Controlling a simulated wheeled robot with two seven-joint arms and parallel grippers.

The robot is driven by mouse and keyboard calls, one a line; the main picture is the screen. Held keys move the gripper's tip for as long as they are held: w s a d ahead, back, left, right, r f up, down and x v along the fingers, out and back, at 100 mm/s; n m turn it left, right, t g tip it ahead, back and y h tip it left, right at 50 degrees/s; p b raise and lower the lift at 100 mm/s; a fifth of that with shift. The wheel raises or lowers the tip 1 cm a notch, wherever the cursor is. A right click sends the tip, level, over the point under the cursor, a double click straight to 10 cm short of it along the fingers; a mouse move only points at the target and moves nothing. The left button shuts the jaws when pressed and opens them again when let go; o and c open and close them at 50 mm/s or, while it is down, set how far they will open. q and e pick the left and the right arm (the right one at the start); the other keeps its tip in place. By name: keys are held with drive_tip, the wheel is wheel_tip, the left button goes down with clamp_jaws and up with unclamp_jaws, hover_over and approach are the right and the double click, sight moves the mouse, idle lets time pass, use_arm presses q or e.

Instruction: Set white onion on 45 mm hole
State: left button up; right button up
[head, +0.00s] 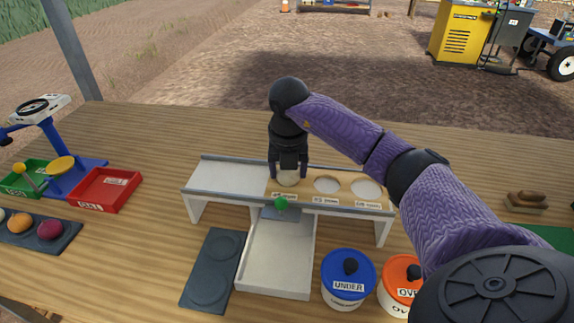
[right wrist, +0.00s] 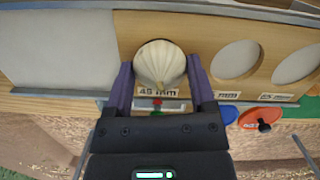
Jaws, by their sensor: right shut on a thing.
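The white onion (right wrist: 160,64) shows in the right wrist view between my two fingers, directly over the hole marked 45 mm, with the label just below it. In the head view the onion (head: 289,178) is a pale shape under my right gripper (head: 288,172), which points straight down. My right gripper (right wrist: 162,85) is shut on the onion. The 45 mm hole is hidden beneath the onion; I cannot tell how firmly the onion rests there. The wooden sizing board (head: 347,178) has two more open, empty round holes to the right. My left gripper is not in view.
A white tray (head: 275,262) slopes below the board. Blue UNDER (head: 346,290) and orange OVER (head: 397,290) tubs stand in front. A dark two-well tray (head: 210,275) lies left of the chute. Red (head: 105,190) and green bins, a scale and a tray of onions are far left.

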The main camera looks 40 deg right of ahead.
sight(288, 174)
drive_tip(key=o, duration=1)
drive_tip(key=shift+f, duration=0.1)
drive_tip(key=o, duration=0.3)
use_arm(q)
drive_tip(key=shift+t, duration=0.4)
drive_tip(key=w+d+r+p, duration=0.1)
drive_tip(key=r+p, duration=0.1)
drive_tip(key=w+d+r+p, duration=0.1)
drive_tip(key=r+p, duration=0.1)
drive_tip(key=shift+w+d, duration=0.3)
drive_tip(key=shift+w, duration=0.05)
use_arm(e)
drive_tip(key=shift+o, duration=0.2)
wheel_tip(288, 174, up, 12)
drive_tip(key=s+a, duration=0.1)
drive_tip(key=shift+r, duration=0.25)
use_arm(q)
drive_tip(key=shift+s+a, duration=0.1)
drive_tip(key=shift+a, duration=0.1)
